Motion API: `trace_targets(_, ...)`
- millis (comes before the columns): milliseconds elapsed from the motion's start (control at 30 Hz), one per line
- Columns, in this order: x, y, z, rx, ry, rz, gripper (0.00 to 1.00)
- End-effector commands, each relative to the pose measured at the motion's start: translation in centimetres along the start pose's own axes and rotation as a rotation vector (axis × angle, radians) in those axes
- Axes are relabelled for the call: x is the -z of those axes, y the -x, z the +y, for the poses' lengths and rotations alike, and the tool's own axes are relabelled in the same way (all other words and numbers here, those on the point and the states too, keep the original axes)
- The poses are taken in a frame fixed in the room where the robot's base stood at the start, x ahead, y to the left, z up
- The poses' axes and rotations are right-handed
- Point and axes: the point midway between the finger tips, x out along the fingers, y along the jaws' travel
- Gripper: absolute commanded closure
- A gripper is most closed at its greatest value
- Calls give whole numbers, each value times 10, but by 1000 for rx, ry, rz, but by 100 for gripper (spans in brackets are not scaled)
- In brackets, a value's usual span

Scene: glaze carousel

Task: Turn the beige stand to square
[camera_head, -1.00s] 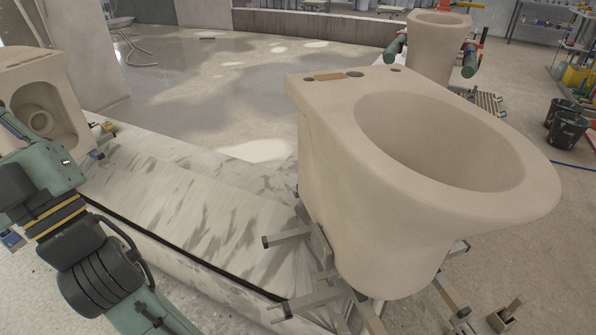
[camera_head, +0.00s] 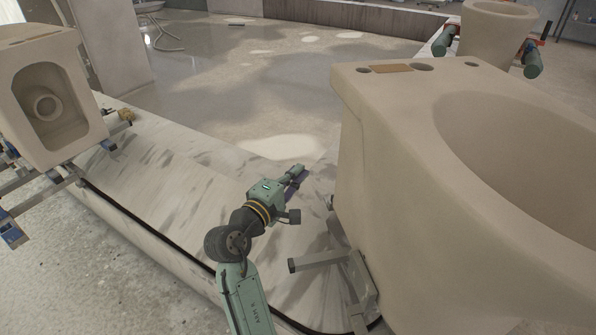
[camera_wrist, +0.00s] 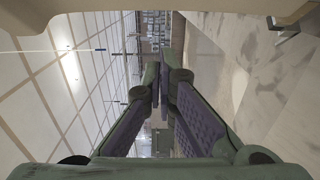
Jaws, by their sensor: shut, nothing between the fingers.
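A large beige toilet-shaped casting (camera_head: 375,170) fills the right of the head view. A grey-beige metal stand (camera_head: 325,260) with a jutting bar is under it, mostly hidden by the casting. The casting looks turned at an angle to the pale platform edge. My gripper (camera_head: 298,175) is over the platform, just left of the casting, pointing away from the camera and apart from the stand's bar. In the wrist view its fingers (camera_wrist: 160,92) meet, shut and empty. A beige edge (camera_wrist: 95,14) of a casting crosses the top of that view.
The pale streaked platform (camera_head: 165,185) runs bare between the castings. Another beige casting (camera_head: 75,85) stands at left on a metal stand with blue ends (camera_head: 15,235). A further casting (camera_head: 490,30) is at back right, with green padded arms (camera_head: 532,62) beside it.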

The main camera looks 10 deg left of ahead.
Motion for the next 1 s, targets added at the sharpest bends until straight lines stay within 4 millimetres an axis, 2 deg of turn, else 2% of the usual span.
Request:
trace_targets(100, -1, -27, 3, 0, -1, -3, 100)
trace_targets(333, 0, -75, 2, 0, -2, 0, 100)
trace_targets(400, -11, -82, 2, 1, -3, -1, 100)
trace_targets(633, -26, -97, 1, 0, -3, 2, 100)
trace_targets(1000, -27, -99, 0, -1, -3, 4, 100)
